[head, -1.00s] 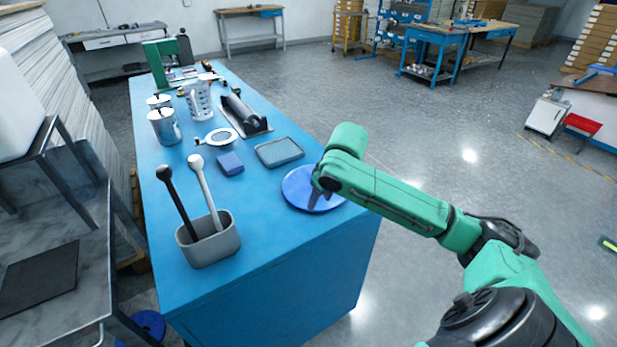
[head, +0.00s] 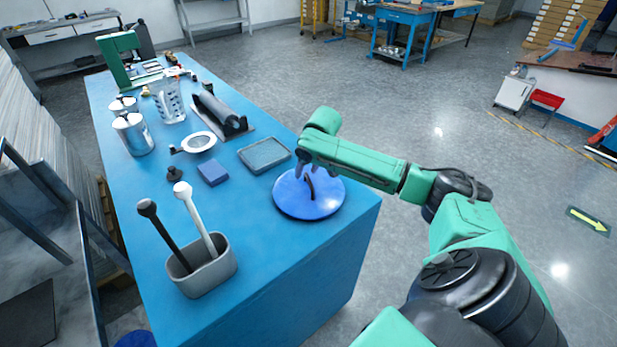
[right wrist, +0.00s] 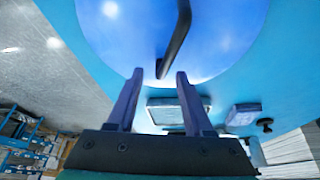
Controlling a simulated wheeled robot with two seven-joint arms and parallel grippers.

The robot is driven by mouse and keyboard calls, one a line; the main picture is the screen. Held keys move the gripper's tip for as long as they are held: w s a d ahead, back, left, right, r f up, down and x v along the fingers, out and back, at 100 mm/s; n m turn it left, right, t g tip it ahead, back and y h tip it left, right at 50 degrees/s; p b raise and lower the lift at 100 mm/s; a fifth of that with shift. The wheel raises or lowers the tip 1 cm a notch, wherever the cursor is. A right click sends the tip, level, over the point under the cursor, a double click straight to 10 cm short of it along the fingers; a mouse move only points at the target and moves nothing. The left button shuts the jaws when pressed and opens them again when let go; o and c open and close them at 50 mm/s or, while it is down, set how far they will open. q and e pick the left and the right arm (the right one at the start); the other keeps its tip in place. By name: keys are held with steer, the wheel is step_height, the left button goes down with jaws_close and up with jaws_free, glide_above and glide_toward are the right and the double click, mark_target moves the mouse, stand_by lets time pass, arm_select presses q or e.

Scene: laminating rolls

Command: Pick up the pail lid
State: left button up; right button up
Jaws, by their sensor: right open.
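The pail lid (head: 320,206) is a round blue disc with a dark, curved handle (head: 312,185) on top. It lies at the right front corner of the blue table. My right gripper (head: 304,170) is over the lid's far part, beside the handle. In the right wrist view, the right gripper (right wrist: 159,72) is open, with its two fingers apart. The handle (right wrist: 178,38) runs up the picture from near the fingertips, and the lid (right wrist: 125,30) fills the top. Whether a finger touches the handle I cannot tell. My left gripper is not in view.
On the blue table (head: 262,245) stand a grey bin (head: 205,270) with two long-handled tools, a blue block (head: 213,172), a grey tray (head: 264,155), a ring-shaped tool (head: 199,142), a roller (head: 222,115) and metal cans (head: 134,133). Open floor lies to the right.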

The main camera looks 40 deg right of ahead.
steer(key=shift+x, duration=0.95)
jaws_close()
